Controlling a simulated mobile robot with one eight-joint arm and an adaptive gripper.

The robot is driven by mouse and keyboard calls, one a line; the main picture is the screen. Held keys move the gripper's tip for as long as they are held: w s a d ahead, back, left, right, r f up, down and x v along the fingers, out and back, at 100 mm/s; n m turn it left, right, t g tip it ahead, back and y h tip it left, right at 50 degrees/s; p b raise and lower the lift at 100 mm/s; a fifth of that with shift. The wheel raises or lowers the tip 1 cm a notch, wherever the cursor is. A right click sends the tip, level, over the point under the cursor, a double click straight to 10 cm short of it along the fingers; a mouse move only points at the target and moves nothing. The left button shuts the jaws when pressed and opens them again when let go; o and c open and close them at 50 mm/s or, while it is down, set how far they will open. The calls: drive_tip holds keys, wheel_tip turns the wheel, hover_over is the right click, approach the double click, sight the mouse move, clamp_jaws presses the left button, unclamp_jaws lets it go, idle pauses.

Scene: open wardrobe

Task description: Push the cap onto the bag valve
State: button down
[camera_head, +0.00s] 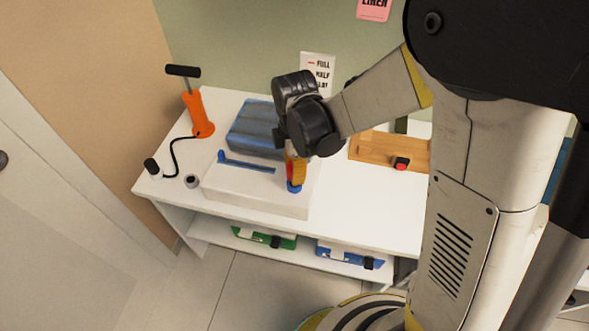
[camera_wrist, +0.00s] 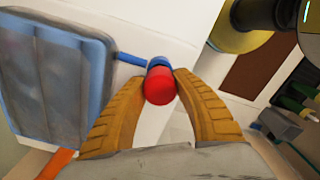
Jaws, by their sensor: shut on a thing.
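My gripper (camera_head: 297,172) points down over the front right part of a white, block-like bag (camera_head: 255,204). Its yellow fingers are shut on a red cap (camera_wrist: 160,86), one finger on each side. The blue valve (camera_head: 294,187) shows just below the fingertips, on the bag. In the wrist view the blue valve (camera_wrist: 158,64) shows directly beyond the cap, partly hidden by it. Cap and valve look lined up and close; I cannot tell whether the cap is seated. A blue strip (camera_head: 247,166) lies along the bag's top, left of the valve.
A blue-edged grey pack (camera_head: 256,127) lies behind the bag. An orange pump (camera_head: 198,115) with a black hose stands at the left, near a small grey ring (camera_head: 192,181). A wooden board (camera_head: 372,149) lies at right. The white shelf (camera_head: 370,215) is clear right of the bag.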

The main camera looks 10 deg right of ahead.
drive_tip(key=shift+f+b, duration=1.45)
drive_tip(key=shift+f, duration=0.1)
drive_tip(key=c, duration=1)
unclamp_jaws()
drive_tip(key=shift+o, duration=0.2)
drive_tip(key=shift+r, duration=0.1)
wheel_tip(320, 180, up, 12)
drive_tip(key=s+d+r+m+t, duration=0.2)
drive_tip(key=s+d+m, duration=0.3)
drive_tip(key=m, duration=0.5)
drive_tip(key=s+d+r+m+t, duration=0.3)
drive_tip(key=s+d+m+t, duration=0.2)
drive_tip(key=d+m, duration=0.3)
drive_tip(key=shift+s+d+r+m, duration=0.25)
drive_tip(key=shift+s+m, duration=0.15)
drive_tip(key=shift+m, duration=0.6)
